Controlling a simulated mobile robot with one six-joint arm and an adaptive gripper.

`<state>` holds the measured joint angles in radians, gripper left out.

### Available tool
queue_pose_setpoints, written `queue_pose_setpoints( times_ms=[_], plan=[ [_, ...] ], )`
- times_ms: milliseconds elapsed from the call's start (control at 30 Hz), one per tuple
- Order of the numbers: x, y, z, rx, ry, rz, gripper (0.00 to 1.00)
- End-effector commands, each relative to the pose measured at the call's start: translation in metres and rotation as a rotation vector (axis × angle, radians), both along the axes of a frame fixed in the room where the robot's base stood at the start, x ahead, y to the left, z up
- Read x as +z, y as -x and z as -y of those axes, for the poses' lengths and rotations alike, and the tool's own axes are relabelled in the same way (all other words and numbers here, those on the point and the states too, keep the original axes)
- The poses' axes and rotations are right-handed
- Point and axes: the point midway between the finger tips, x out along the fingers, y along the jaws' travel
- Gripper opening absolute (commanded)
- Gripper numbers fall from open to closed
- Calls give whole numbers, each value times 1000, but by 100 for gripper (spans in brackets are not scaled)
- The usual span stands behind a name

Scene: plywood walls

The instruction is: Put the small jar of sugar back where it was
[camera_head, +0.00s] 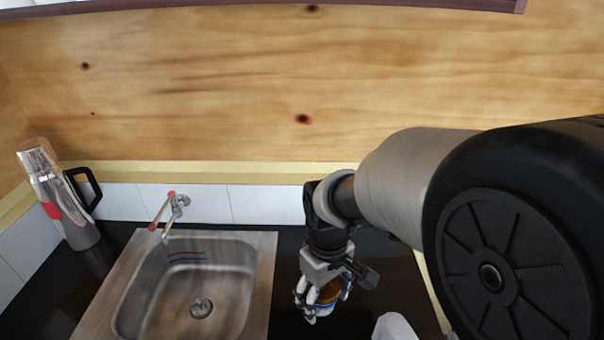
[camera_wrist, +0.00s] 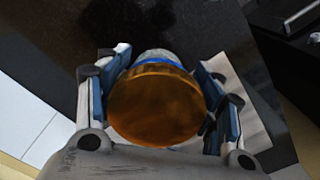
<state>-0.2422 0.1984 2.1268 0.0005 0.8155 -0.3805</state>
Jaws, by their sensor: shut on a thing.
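The small jar has a round orange-brown lid and a pale, blue-marked body. In the wrist view the jar (camera_wrist: 155,103) sits between the two fingers of my gripper (camera_wrist: 160,105), which is shut on it. In the head view my gripper (camera_head: 325,296) holds the jar (camera_head: 331,291) over the black counter (camera_head: 290,290), just right of the sink. The fingers partly cover the jar there. I cannot tell whether its base touches the counter.
A steel sink (camera_head: 265,262) with a red-handled tap (camera_head: 172,212) is left of my gripper. A silver flask (camera_head: 68,205) stands at the far left corner.

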Motion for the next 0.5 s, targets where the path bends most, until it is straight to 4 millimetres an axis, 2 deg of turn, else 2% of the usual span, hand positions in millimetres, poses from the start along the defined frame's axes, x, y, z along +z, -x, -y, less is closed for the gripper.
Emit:
queue_pose_setpoints(
  times_ms=[33, 200, 333, 500],
  plan=[
    [-13, -14, 11, -82, 1, -2, 33],
    [-40, -59, 53, -387, -1, -2, 33],
    [-53, -80, 78, -552, -2, -1, 32],
    [-57, -88, 90, -627, -2, 0, 32]
  ],
)
